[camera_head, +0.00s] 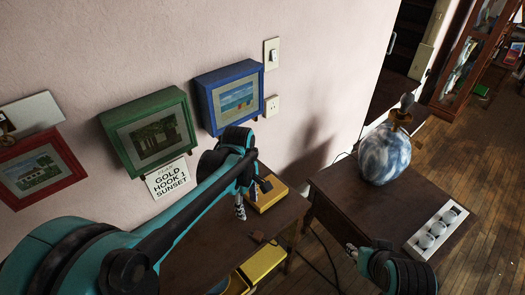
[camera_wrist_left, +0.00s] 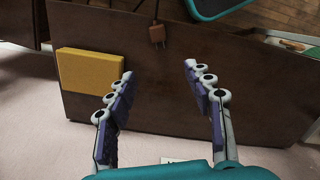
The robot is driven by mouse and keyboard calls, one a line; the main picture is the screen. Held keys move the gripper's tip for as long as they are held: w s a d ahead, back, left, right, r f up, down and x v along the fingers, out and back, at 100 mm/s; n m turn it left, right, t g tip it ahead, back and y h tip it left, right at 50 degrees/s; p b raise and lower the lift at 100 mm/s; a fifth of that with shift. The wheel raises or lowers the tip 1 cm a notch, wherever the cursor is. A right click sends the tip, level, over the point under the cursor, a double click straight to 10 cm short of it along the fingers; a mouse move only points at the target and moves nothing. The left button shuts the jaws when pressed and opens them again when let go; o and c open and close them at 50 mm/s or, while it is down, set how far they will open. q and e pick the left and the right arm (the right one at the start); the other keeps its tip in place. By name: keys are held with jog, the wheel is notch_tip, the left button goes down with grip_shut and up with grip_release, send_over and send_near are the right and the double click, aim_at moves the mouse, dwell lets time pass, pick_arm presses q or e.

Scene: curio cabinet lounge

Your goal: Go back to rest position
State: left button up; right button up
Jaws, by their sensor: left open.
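My left gripper (camera_head: 252,198) is at the end of the teal arm that reaches in from the left, over the small dark table (camera_head: 200,258) by the wall. In the left wrist view its two fingers (camera_wrist_left: 159,70) are spread apart with nothing between them, above the brown tabletop (camera_wrist_left: 220,105). My right gripper (camera_head: 353,251) shows only in part at the lower right of the head view, in front of the right-hand table. Its dark, teal wrist hides most of it, and its opening cannot be made out.
A yellow block (camera_head: 266,193) lies on the table close to my left gripper. Green (camera_head: 160,138) and blue (camera_head: 228,97) framed pictures hang just behind my left arm. A blue-white vase (camera_head: 384,153) and a white tray (camera_head: 438,229) stand on the right table (camera_head: 345,200). A cord hangs between the tables.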

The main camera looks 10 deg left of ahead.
pick_arm(q)
jog(key=s+a+r+m+t, duration=0.1)
jog(key=s+r+m+t, duration=0.1)
jog(key=s+m, duration=0.3)
jog(key=s+a+r+m+t, duration=0.1)
jog(key=s+m+t, duration=0.4)
jog(key=m, duration=0.5)
jog(key=shift+s+a+r+y, duration=0.35)
jog(key=shift+s+a, duration=0.2)
jog(key=shift+a, duration=0.2)
